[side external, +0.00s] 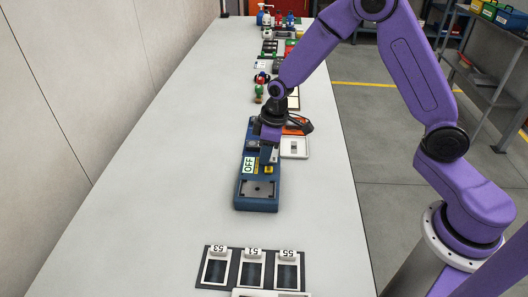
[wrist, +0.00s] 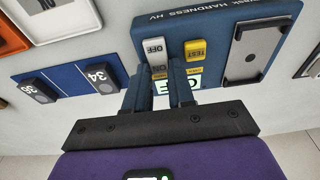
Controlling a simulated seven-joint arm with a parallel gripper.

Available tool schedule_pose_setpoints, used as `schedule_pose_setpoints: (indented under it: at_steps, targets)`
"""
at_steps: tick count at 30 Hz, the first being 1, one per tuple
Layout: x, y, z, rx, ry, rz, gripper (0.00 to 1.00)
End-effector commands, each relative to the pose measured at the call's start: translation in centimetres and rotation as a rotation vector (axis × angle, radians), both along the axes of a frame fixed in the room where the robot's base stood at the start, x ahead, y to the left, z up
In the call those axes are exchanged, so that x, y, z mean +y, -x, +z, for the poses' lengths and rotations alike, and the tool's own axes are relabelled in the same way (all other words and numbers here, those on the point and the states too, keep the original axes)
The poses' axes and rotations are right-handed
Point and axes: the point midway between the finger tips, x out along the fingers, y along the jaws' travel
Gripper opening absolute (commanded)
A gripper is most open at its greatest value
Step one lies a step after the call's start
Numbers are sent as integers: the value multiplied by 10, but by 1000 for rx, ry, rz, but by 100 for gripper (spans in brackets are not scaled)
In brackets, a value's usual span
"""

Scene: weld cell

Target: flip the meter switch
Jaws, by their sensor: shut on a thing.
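The blue hardness meter (side external: 257,192) lies on the bench in the side view, with a small display (side external: 248,165) reading OFF. In the wrist view the meter's body (wrist: 217,30) fills the upper right. Its pale switch (wrist: 156,48) has an OFF mark at the far end and an ON mark nearer me. My gripper (wrist: 157,78) is shut on the switch, with one dark finger on either side. My gripper (side external: 268,158) is over the meter in the side view and hides the switch there. The yellow TEST button (wrist: 195,50) is just right of the switch. The green display is partly hidden.
A grey plate (wrist: 253,48) is set in the meter's right part. A blue panel (wrist: 75,80) with dark blocks marked 34 and 36 lies to the left. A white tray (side external: 294,153) is beside the meter. Numbered frames (side external: 252,268) lie in front; clear bench between.

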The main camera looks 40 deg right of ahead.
Motion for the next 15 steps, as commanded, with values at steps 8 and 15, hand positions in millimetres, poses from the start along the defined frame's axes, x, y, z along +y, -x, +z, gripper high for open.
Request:
schedule_pose_setpoints:
  at_steps: [8, 15]
  targets:
    - [-1, 3, 1, -70, -72, 2, 0]
    - [-1, 3, 1, -86, -82, 2, 0]
